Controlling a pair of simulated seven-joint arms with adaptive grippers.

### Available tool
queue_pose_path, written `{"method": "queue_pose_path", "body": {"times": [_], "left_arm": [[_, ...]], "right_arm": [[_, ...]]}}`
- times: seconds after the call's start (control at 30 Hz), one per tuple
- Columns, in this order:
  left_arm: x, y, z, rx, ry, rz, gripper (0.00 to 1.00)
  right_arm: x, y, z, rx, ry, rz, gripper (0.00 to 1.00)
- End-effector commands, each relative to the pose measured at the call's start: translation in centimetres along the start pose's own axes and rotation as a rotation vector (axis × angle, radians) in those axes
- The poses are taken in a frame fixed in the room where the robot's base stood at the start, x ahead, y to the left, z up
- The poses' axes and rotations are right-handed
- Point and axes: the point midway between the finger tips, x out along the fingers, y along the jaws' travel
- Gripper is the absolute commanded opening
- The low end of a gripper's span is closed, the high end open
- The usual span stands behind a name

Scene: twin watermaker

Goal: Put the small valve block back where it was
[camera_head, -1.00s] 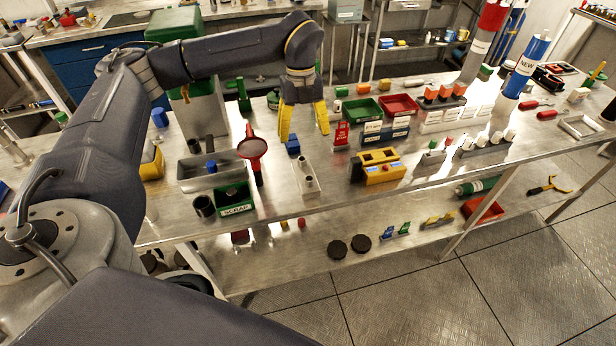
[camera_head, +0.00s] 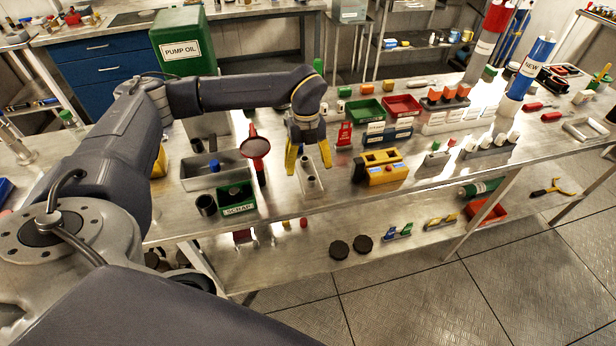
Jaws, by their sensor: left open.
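A small pale metal block with upright round stubs (camera_head: 309,184) stands near the front edge of the steel bench (camera_head: 335,198); I cannot tell for sure that it is the valve block. My left gripper (camera_head: 308,168) points down with its yellow fingers spread, over and just behind this block in the picture. The fingers are open and hold nothing that I can see. I cannot tell whether they touch the block. The small blue block behind the gripper is hidden now. My right gripper is out of view.
A red round-topped stand (camera_head: 256,148), a grey tray (camera_head: 200,183) and the green scrap bin (camera_head: 237,199) stand to the left. A yellow block fixture (camera_head: 383,175) and a red tag (camera_head: 344,135) stand to the right. Bare bench lies in front of the fixture.

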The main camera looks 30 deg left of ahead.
Motion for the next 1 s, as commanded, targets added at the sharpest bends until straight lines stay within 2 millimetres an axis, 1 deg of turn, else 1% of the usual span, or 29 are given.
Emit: {"method": "queue_pose_path", "body": {"times": [0.3,0.43,0.63,1.0], "left_arm": [[3.8,0.2,0.0,-0.001,0.001,0.002,0.76],[4.5,0.2,0.0,-0.001,0.000,0.001,0.76],[4.5,0.2,0.0,-0.001,0.000,0.001,0.77],[4.5,0.2,0.0,-0.001,0.000,0.001,0.34]], "right_arm": [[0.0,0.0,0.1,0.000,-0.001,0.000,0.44],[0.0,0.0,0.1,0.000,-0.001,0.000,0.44],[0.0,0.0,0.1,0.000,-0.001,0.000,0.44],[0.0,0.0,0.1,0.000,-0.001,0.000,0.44]]}}
